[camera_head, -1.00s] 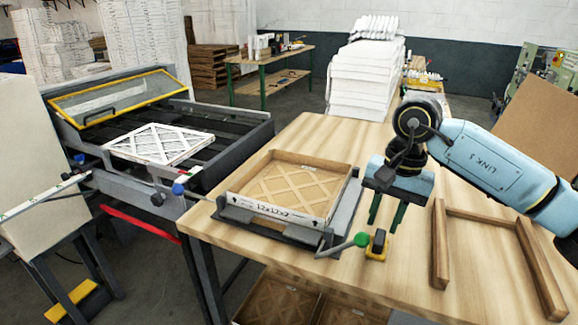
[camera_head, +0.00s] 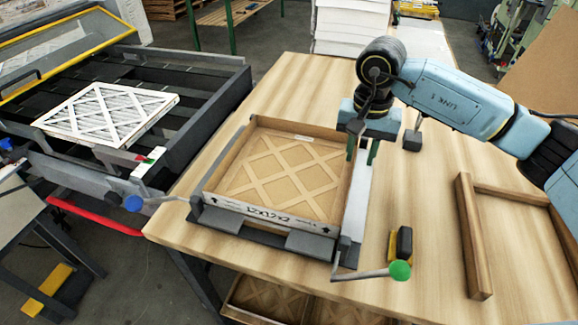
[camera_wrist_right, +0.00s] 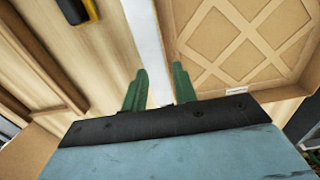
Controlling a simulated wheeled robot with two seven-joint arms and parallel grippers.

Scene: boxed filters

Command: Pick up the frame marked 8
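A shallow cardboard box frame (camera_head: 285,172) with a diamond lattice inside sits in a dark fixture on the wooden table. Its white front strip reads 12x12x2; I cannot read an 8 on it. A white lattice filter (camera_head: 106,112) lies on the machine at left, with no readable mark. My right gripper (camera_head: 362,152) is open and empty, its green fingers near the box's far right corner. In the right wrist view, the open fingers (camera_wrist_right: 160,88) point toward a pale rail beside the box frame (camera_wrist_right: 250,42). I cannot tell if they touch anything. My left gripper is out of view.
A fixture lever with a green knob (camera_head: 400,270) and a yellow-black device (camera_head: 400,245) are at the front right. A brown wooden frame (camera_head: 475,235) lies at right. More lattice boxes (camera_head: 265,298) show below the table.

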